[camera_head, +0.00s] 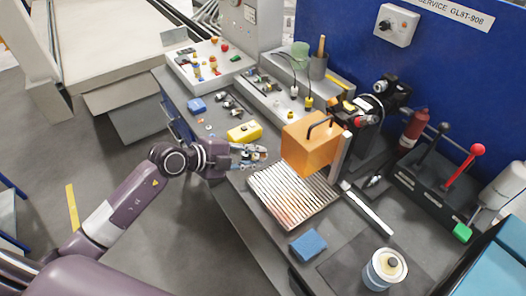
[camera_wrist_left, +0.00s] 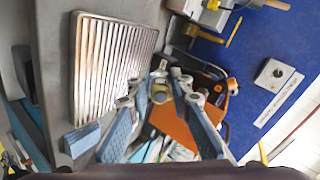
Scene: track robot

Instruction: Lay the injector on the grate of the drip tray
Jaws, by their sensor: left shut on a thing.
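The drip tray's grate (camera_head: 292,194) is a silver ribbed plate on the bench, bare of objects; it also shows in the wrist view (camera_wrist_left: 108,55). My left gripper (camera_head: 256,155) is at the grate's far left corner, beside the orange box. In the wrist view its fingers (camera_wrist_left: 160,92) are shut on a small metal cylindrical part, seen nearly end-on, which I take to be the injector (camera_wrist_left: 160,90). Most of the injector is hidden behind the fingers in the head view. My right gripper is not in view.
An orange box (camera_head: 308,145) with a black handle stands behind the grate. A yellow block (camera_head: 244,132) lies beyond the gripper. A blue block (camera_head: 308,245) is in front of the grate, and a white can (camera_head: 384,270) stands to the right.

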